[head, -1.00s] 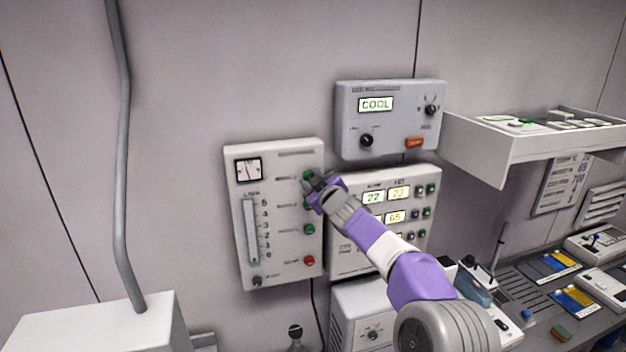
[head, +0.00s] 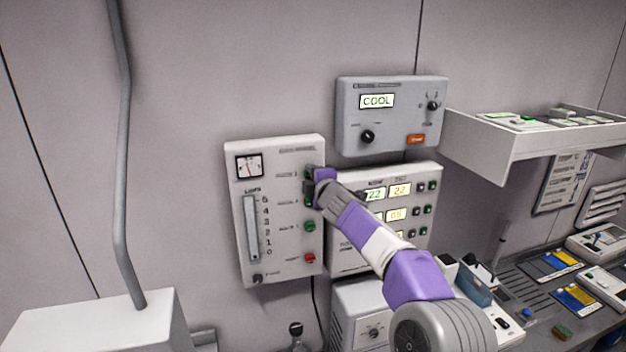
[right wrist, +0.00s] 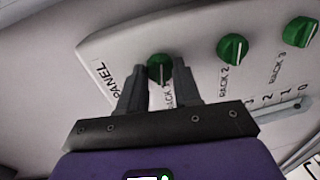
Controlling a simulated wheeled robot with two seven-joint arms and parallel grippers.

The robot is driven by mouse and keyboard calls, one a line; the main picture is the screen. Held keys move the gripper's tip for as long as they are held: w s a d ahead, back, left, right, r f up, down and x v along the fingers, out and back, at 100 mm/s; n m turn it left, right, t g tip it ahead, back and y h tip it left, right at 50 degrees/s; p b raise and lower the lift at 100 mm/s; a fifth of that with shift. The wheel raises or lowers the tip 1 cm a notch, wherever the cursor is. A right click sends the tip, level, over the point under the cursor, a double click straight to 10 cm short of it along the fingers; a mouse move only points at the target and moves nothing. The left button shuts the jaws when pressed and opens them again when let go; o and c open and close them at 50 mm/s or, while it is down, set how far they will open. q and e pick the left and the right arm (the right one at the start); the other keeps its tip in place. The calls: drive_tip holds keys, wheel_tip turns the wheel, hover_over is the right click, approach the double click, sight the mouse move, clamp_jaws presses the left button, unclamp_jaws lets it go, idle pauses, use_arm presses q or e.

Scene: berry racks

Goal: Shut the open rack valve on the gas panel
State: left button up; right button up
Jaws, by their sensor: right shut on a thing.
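The white gas panel (head: 278,240) hangs on the wall with a gauge, a sliding scale and a column of knobs. In the right wrist view, green knobs marked rack 1 (right wrist: 160,68), rack 2 (right wrist: 232,48) and rack 3 (right wrist: 299,31) carry white pointer lines. My right gripper (right wrist: 160,84) has its fingers on both sides of the rack 1 knob and is shut on it. In the head view the gripper (head: 312,187) covers the upper knobs; the lower green knob (head: 309,226) and a red knob (head: 309,258) show. My left gripper is out of view.
A grey COOL control box (head: 390,135) is above right of the gas panel. A display panel (head: 425,240) is close on its right, behind my right arm. A white shelf (head: 480,155) juts out farther right.

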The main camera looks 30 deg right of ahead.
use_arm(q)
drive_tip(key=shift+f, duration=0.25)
use_arm(e)
drive_tip(key=shift+n, duration=1.1)
drive_tip(key=shift+h, duration=0.3)
drive_tip(key=o, duration=1.1)
drive_tip(key=shift+c, duration=0.2)
use_arm(q)
drive_tip(key=shift+b, duration=0.3)
